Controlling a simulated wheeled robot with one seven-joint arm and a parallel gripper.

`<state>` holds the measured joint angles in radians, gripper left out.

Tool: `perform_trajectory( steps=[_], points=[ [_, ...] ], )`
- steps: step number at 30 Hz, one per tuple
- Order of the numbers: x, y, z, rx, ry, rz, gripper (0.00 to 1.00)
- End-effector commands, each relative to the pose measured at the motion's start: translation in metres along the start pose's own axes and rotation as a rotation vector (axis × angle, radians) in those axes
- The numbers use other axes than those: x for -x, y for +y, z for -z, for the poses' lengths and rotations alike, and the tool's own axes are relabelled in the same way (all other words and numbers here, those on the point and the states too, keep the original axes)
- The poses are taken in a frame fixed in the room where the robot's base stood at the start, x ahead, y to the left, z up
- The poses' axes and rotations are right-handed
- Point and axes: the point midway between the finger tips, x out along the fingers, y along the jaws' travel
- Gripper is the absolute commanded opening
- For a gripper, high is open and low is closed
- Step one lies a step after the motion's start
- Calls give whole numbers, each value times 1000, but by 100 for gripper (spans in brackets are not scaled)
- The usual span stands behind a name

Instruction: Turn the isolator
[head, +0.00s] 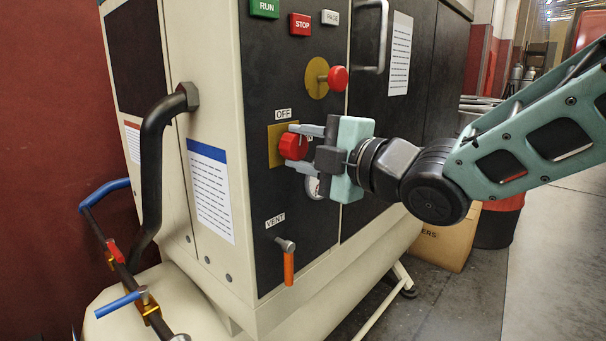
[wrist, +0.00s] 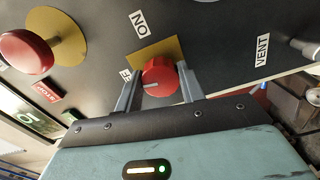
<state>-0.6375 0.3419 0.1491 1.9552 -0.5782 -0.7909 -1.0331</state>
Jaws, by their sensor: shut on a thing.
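The isolator is a red rotary knob (head: 293,146) on a yellow plate (head: 275,157), set in the dark front panel of a cream cabinet. An OFF label (head: 283,114) sits above it. My gripper (head: 297,148) reaches in from the right, its two grey fingers on either side of the knob and shut on it. In the wrist view the red knob (wrist: 160,82) shows between the fingers, with a pale mark on its face. An ON label (wrist: 139,24) shows near the plate there. Another label by the left finger is partly hidden.
A red mushroom button (head: 337,78) on a yellow plate projects above the knob. Green RUN (head: 265,8) and red STOP (head: 300,24) buttons are higher up. An orange-handled VENT lever (head: 288,268) hangs below. A cabinet door handle (head: 376,40) projects at upper right.

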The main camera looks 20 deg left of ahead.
Motion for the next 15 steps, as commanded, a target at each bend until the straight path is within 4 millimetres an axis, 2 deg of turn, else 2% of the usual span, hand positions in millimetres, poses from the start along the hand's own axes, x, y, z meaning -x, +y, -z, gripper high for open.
perform_trajectory(
  steps=[1,15],
  points=[
    [0,-5,0,31,2,-2,16],
    [0,-1,1,173,2,1,16]
  ],
)
